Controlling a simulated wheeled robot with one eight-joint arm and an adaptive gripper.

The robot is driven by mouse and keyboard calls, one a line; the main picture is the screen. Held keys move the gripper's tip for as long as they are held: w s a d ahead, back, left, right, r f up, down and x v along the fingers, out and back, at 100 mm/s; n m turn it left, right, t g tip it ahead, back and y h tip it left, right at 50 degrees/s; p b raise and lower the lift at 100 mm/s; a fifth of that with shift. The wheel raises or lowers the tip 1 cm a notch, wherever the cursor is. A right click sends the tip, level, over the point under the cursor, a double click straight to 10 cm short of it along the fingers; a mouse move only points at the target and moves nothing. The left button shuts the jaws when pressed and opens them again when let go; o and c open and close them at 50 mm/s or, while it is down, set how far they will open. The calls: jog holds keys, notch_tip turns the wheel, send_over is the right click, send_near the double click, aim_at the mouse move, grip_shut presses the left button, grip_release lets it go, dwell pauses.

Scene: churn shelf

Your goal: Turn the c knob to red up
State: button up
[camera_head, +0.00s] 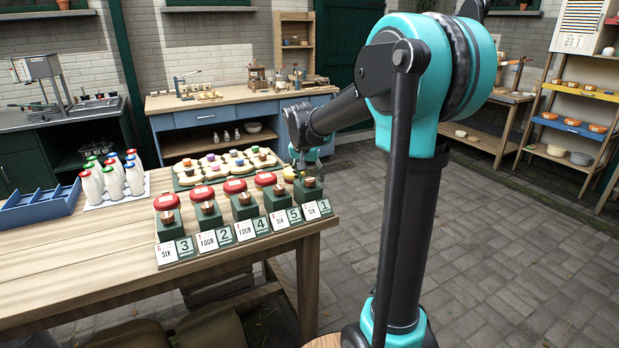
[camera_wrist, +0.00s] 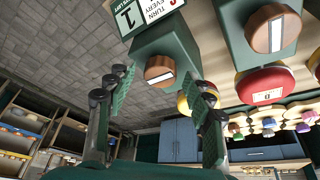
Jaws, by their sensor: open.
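Several green blocks stand in a row on the wooden bench, each with a round brown knob and a numbered card. The rightmost block (camera_head: 308,194) carries card 1. Its knob (camera_wrist: 160,68) has a white bar and lies in front of my gripper. A yellow dome (camera_wrist: 183,104) shows behind that block; red domes (camera_head: 235,186) sit behind the other blocks. The neighbouring knob (camera_wrist: 271,30) also has a white bar. My gripper (camera_wrist: 160,92) is open, its green-padded fingers on either side of the card 1 knob; contact cannot be told. I cannot read which knob is c.
Milk bottles (camera_head: 115,178) and a blue tray (camera_head: 38,204) stand at the left of the wooden bench (camera_head: 90,265). A board of coloured knobs (camera_head: 225,166) lies behind the row. Open paved floor (camera_head: 515,230) is at the right.

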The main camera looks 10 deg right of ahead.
jog(key=c, duration=1.2)
jog(key=shift+o, duration=0.2)
jog(key=shift+n, duration=0.3)
jog(key=n+y, duration=0.1)
jog(key=n, duration=0.3)
jog(key=shift+d+t+y, duration=0.2)
jog(key=shift+t+y, duration=0.1)
jog(key=shift+y, duration=0.1)
jog(key=n+y, duration=0.1)
jog(key=n, duration=0.4)
jog(key=shift+d+y, duration=0.1)
jog(key=shift+y, duration=0.3)
jog(key=n+g+y, duration=0.1)
jog(key=n, duration=0.3)
jog(key=shift+w, duration=0.1)
jog(key=shift+d+n+g+y, duration=0.1)
jog(key=shift+n+g+y, duration=0.25)
jog(key=shift+n, duration=0.7)
jog(key=shift+n+g+y, duration=0.25)
jog(key=shift+n+g, duration=0.2)
jog(key=shift+n, duration=0.6)
